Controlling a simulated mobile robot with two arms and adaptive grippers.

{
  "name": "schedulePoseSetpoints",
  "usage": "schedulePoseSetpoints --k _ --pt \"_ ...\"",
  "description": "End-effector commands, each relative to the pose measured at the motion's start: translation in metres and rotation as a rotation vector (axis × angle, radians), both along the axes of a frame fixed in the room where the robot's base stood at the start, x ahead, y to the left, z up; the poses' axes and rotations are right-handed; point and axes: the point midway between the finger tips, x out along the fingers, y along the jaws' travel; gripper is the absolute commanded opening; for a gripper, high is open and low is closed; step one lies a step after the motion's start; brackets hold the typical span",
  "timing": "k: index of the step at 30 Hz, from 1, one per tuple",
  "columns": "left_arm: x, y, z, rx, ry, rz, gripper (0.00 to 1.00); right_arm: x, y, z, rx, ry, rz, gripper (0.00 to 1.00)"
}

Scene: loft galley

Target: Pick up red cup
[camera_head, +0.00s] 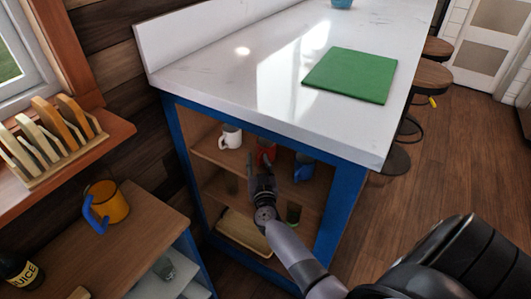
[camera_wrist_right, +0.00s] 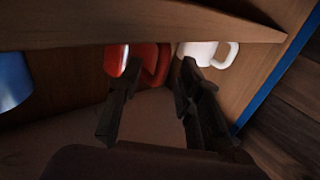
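The red cup (camera_head: 265,151) stands on the upper shelf of the blue-framed cabinet, between a white mug (camera_head: 231,137) and a blue cup (camera_head: 304,168). My right gripper (camera_head: 262,167) reaches into the cabinet opening and hides the lower part of the red cup. In the right wrist view its two dark fingers (camera_wrist_right: 160,66) are spread apart with a gap between them. The red cup (camera_wrist_right: 149,60) shows at the fingertips, partly behind the left finger. The white mug (camera_wrist_right: 203,52) is beside the right finger. Contact cannot be told. My left gripper is not in view.
The white countertop (camera_head: 230,75) lies above the shelf, with a green board (camera_head: 351,75) on it. A lower shelf holds a wooden tray (camera_head: 243,232) and a dark green glass (camera_head: 293,213). An orange mug (camera_head: 112,204) stands on the left cabinet. Stools (camera_head: 430,77) stand at right.

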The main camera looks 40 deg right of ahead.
Motion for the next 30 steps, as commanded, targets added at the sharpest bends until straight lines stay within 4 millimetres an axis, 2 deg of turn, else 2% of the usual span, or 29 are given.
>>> schedulePoseSetpoints --k 3,17,30 --pt "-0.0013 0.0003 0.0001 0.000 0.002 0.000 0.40 -0.0004 0.0003 0.0000 0.000 0.000 0.000 0.32" --pt "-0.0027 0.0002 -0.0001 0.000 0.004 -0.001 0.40 -0.0005 0.0005 0.0001 0.000 0.000 0.000 0.01" --pt "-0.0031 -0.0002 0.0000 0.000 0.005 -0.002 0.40 -0.0004 0.0005 0.0005 0.000 -0.001 0.000 0.00"
